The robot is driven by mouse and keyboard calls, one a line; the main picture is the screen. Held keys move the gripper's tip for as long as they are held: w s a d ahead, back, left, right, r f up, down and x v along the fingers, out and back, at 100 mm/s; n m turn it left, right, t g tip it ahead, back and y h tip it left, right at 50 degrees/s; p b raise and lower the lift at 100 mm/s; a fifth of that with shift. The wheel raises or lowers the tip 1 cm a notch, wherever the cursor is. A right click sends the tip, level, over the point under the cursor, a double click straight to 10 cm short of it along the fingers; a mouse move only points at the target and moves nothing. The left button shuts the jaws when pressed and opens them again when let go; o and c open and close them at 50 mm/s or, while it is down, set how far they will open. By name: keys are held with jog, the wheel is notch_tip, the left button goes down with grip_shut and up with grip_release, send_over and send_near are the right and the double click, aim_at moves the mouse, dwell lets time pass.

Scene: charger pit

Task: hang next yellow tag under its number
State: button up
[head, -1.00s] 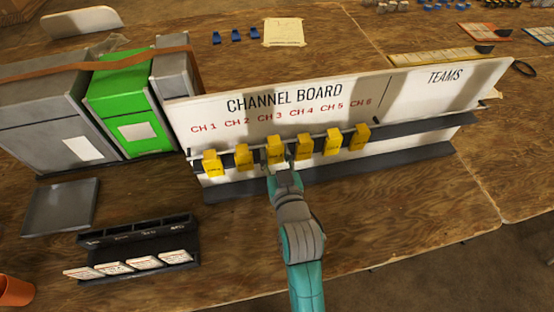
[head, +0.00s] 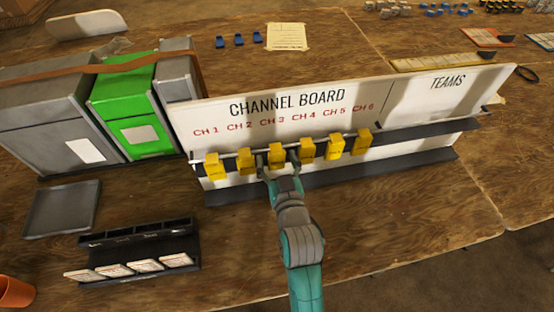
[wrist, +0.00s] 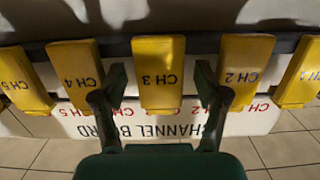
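A row of several yellow tags hangs from the rail (head: 230,152) of the white channel board (head: 285,100), under the red numbers CH 1 to CH 6. The tag marked CH 3 (head: 277,157) hangs under its number, and it also shows upside down in the middle of the wrist view (wrist: 158,85). The CH 2 tag (wrist: 243,75) and CH 4 tag (wrist: 78,75) hang on either side of it. My gripper (head: 280,171) is open and empty at the CH 3 tag. In the wrist view its fingers (wrist: 160,90) stand apart, one on each side of that tag, with gaps between.
A dark rack with white cards (head: 145,265) and a grey tray (head: 62,208) lie at the left. Grey and green boxes (head: 132,115) stand beside the board's left end. A dark ledge (head: 400,160) runs along its foot. The wooden table at the front right is clear.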

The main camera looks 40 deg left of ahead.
jog(key=v, duration=1.2)
jog(key=shift+d+f, duration=0.1)
jog(key=s+d+f+m+t+h, duration=0.2)
jog(key=s+d+f+m+h, duration=0.15)
jog(key=d, duration=0.75)
jog(key=s+d+f+m+t+h, duration=0.25)
jog(key=d+f, duration=0.25)
jog(key=d, duration=0.6)
jog(key=s+d+r+m+h, duration=0.1)
jog(key=s+d+m+h, duration=0.1)
jog(key=s+d, duration=0.4)
jog(key=s+d+r+m+h, duration=0.1)
jog(key=s+d+h, duration=0.3)
jog(key=s+d, duration=0.3)
jog(key=s, duration=0.3)
jog(key=shift+s+d+r+m+h, duration=0.25)
jog(key=shift+s+d+m+h, duration=0.05)
jog(key=shift+s+m, duration=0.1)
jog(key=shift+g, duration=0.25)
